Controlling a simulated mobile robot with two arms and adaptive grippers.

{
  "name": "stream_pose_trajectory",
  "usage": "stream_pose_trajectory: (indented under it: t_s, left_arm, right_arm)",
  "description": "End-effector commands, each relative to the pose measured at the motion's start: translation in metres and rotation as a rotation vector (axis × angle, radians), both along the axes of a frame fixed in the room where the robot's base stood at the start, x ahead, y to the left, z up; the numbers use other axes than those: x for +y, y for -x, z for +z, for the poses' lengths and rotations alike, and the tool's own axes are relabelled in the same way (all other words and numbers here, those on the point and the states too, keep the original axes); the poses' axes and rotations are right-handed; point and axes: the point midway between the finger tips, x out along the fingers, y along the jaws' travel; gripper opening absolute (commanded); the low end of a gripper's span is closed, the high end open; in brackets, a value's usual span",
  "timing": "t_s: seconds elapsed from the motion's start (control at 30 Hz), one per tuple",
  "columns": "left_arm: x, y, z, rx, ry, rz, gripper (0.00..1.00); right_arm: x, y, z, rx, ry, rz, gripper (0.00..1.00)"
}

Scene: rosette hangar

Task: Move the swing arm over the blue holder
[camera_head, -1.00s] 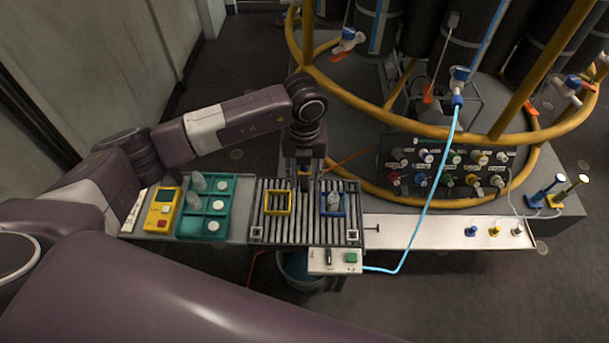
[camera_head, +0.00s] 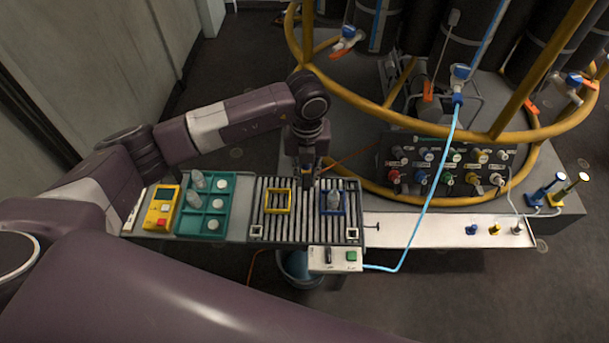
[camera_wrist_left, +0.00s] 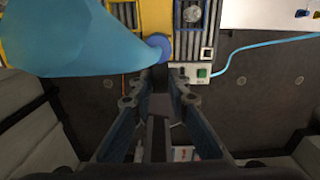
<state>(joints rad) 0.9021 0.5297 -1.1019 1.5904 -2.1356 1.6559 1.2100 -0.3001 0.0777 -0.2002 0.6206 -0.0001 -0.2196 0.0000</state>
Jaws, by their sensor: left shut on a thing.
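My left gripper (camera_head: 307,181) is above the back part of the slatted rack, between and behind the two holders. Its fingers are shut in the left wrist view (camera_wrist_left: 160,78), with a blue round end (camera_wrist_left: 161,47) of a large light-blue piece (camera_wrist_left: 90,42) at their tips. I take this piece to be the swing arm; the grip itself is partly hidden. The blue holder (camera_head: 344,210) is a square frame around a clear bottle (camera_head: 334,201), right of the gripper. The holder also shows in the left wrist view (camera_wrist_left: 177,18). My right gripper is not in view.
A yellow square holder (camera_head: 269,203) is on the rack left of the blue one. A teal tray (camera_head: 206,211) and a yellow device (camera_head: 162,207) stand further left. A switch box (camera_head: 335,260) with a blue hose is in front. A yellow rail (camera_head: 400,112) curves behind.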

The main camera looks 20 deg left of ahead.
Motion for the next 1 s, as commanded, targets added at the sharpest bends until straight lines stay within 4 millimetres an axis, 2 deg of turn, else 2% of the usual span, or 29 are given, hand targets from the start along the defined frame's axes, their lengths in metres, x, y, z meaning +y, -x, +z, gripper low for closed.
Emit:
stream_pose_trajectory:
  t_s: [0.27, 0.6, 1.0]
  left_arm:
    - [-0.027, -0.011, -0.002, 0.0, 0.002, 0.156, 0.0]
    - [-0.067, -0.041, -0.003, -0.002, 0.001, 0.455, 0.0]
    - [-0.094, -0.075, -0.002, -0.001, 0.001, 0.721, 0.0]
  right_arm:
    - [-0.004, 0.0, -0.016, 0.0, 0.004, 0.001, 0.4]
    - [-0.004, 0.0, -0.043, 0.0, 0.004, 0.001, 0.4]
    - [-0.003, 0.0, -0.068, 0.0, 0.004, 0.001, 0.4]
